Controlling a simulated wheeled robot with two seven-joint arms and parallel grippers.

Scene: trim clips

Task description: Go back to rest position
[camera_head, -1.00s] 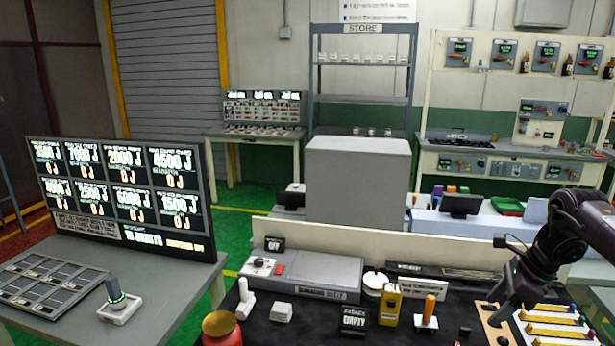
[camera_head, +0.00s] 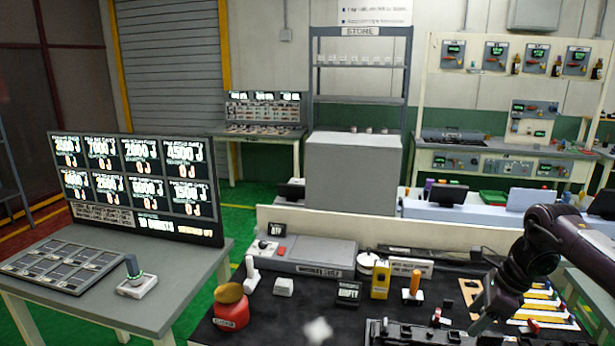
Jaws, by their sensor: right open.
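My dark right arm comes in from the right edge. Its right gripper (camera_head: 480,318) points down over the front right of the black-topped bench (camera_head: 275,328), near a row of yellow-and-white clip strips (camera_head: 535,302). The jaws are open, and I see nothing held between them. The fingertips are dark and small against the dark bench top, so their exact height above it is unclear. My left gripper is not in view.
A red pot (camera_head: 231,312), an "EMPTY" sign (camera_head: 348,293), a yellow block (camera_head: 380,280) and an orange-handled tool (camera_head: 413,288) stand on the bench. A black rail-like device (camera_head: 415,334) lies at the front. A grey display table (camera_head: 165,310) stands at left.

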